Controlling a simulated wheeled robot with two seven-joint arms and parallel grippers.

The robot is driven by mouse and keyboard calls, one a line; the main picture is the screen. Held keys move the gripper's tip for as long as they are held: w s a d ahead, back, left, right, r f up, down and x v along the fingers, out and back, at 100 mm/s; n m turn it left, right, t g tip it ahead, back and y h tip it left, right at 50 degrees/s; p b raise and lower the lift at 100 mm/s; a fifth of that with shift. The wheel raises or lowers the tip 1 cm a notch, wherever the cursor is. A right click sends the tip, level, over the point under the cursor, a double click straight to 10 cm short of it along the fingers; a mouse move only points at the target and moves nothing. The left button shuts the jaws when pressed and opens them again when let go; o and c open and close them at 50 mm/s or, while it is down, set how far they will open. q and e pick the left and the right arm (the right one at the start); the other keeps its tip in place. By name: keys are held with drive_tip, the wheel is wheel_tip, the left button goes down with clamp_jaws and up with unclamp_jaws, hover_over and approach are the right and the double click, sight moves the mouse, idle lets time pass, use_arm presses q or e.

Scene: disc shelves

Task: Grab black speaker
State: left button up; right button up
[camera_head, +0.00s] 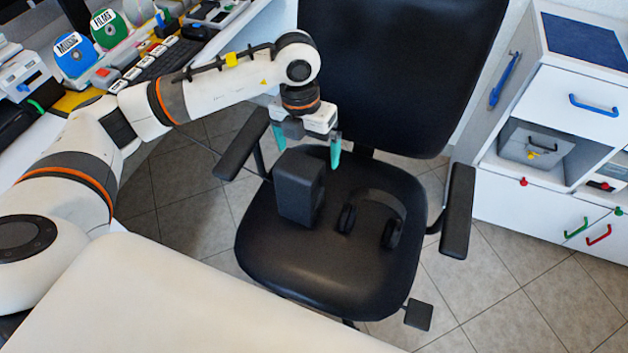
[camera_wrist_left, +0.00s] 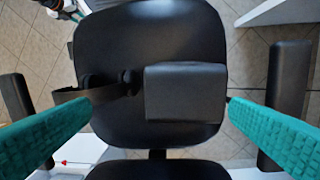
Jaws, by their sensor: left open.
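The black speaker (camera_head: 299,187) is a dark box standing upright on the seat of a black office chair (camera_head: 270,259). My left gripper (camera_head: 307,155) is open above the speaker, with its teal fingers pointing down. In the left wrist view the speaker (camera_wrist_left: 186,93) lies between the two spread fingers, nearer the right one. The left finger is well apart from it. Whether the right fingertip touches it, I cannot tell.
Black headphones (camera_head: 369,219) lie on the seat right of the speaker. Armrests (camera_head: 459,211) flank the seat and the backrest (camera_head: 400,75) rises behind. A white drawer cabinet (camera_head: 515,201) stands at right. A cluttered desk (camera_head: 254,18) is at upper left.

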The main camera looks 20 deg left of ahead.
sight(300, 164)
use_arm(q)
drive_tip(key=shift+w+a+r+y, duration=0.2)
drive_tip(key=shift+a+y, duration=0.2)
drive_tip(key=shift+a, duration=0.35)
drive_tip(key=shift+a+f, duration=0.15)
drive_tip(key=shift+f, duration=0.1)
wheel_tip(300, 164, down, 6)
drive_tip(key=shift+f+b, duration=0.2)
drive_tip(key=shift+b, duration=0.1)
drive_tip(key=f, duration=0.4)
drive_tip(key=shift+a+f, duration=0.2)
drive_tip(key=shift+f, duration=0.25)
drive_tip(key=shift+r, duration=0.1)
drive_tip(key=c, duration=1.7)
use_arm(e)
drive_tip(key=shift+w+r, duration=0.75)
drive_tip(key=shift+w, duration=0.2)
